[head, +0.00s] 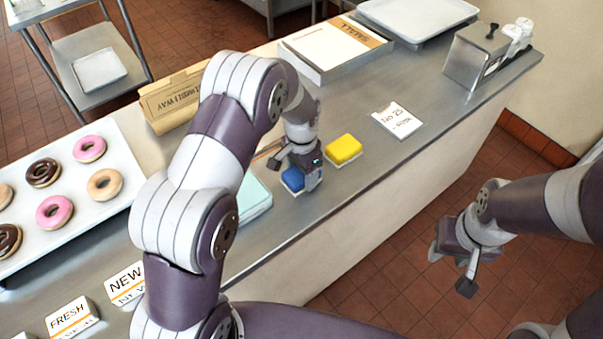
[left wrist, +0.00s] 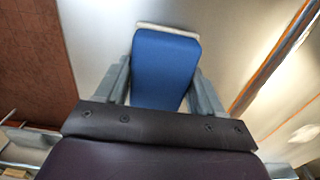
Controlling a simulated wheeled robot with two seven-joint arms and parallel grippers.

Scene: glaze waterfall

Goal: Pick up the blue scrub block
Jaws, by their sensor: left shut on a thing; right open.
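The blue scrub block (head: 293,180) is at my left gripper (head: 298,172) on the steel counter, partly hidden by the gripper in the head view. In the left wrist view the blue block (left wrist: 165,68) fills the space between the two fingers, with a pale layer showing at its far end. My left gripper (left wrist: 160,88) is shut on it. I cannot tell whether the block is clear of the counter. My right gripper (head: 460,262) is open and empty, off the counter's front side above the tiled floor.
A yellow scrub block (head: 343,149) sits just right of the left gripper. A pale green stack (head: 252,196) lies to its left. A donut tray (head: 112,203), a cardboard box (head: 172,103) and a white card (head: 397,121) are on the counter. Bare counter lies in front.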

